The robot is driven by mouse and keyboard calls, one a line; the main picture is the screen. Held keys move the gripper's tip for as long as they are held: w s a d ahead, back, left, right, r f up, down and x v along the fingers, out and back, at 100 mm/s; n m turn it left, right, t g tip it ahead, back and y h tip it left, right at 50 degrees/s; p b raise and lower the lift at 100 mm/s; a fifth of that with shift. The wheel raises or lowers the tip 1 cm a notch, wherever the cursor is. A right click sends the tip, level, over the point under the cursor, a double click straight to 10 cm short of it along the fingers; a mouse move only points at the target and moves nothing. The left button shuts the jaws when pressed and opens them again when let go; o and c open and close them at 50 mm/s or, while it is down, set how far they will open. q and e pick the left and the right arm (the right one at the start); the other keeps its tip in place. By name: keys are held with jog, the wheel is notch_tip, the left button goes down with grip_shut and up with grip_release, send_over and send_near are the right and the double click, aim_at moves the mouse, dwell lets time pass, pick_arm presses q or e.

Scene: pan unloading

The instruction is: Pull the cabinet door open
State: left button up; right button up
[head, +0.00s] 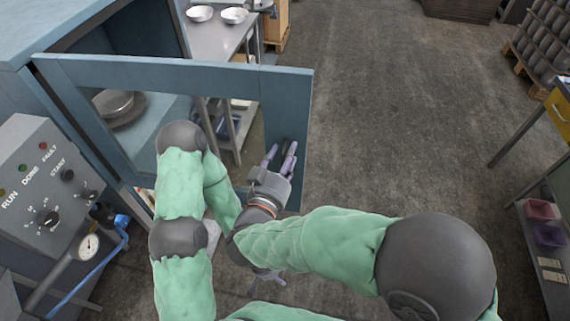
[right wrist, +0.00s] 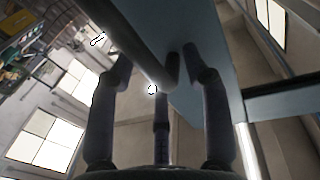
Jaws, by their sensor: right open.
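The blue cabinet (head: 90,22) stands at the upper left. Its blue-framed cabinet door (head: 180,72) with a window is swung out, standing away from the cabinet front. A dark handle (head: 285,148) sits near the door's free edge. My right gripper (head: 280,158) is at this handle, fingers spread. In the right wrist view the handle bar (right wrist: 147,62) passes between the open fingers of the right gripper (right wrist: 162,75), not clamped. My left gripper (head: 267,280) hangs low, below the right forearm, apart from the door; its fingers look spread.
A round metal pan (head: 113,102) shows through the door window. A control panel (head: 45,175) with knobs and a gauge (head: 88,245) are at the left. A metal table with white bowls (head: 234,16) stands behind the door. The floor (head: 390,120) right of the door is clear.

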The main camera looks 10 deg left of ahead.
notch_tip(320, 180, up, 6)
jog(key=shift+f, duration=0.1)
dwell(0.7)
